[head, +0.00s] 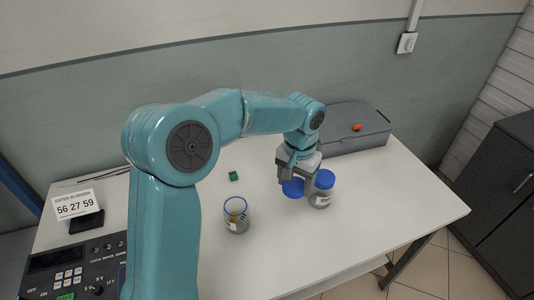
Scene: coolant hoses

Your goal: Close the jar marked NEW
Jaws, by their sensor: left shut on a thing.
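My left gripper (294,178) is shut on a blue lid (293,189) and points down above the table, just left of a capped jar. That jar (321,198) is clear with a blue lid and a white label on its front. A second clear jar (236,218) stands upright and open to the left, with a blue rim, small things inside and a pale label. The writing on both labels is too small to read, so I cannot tell which is marked NEW. My right gripper is not in view.
A grey case (352,132) with an orange thing (357,127) on it stands at the back right. A small green block (233,176) lies behind the open jar. A control panel (75,270) and number card (76,205) are at left. The table's front right is clear.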

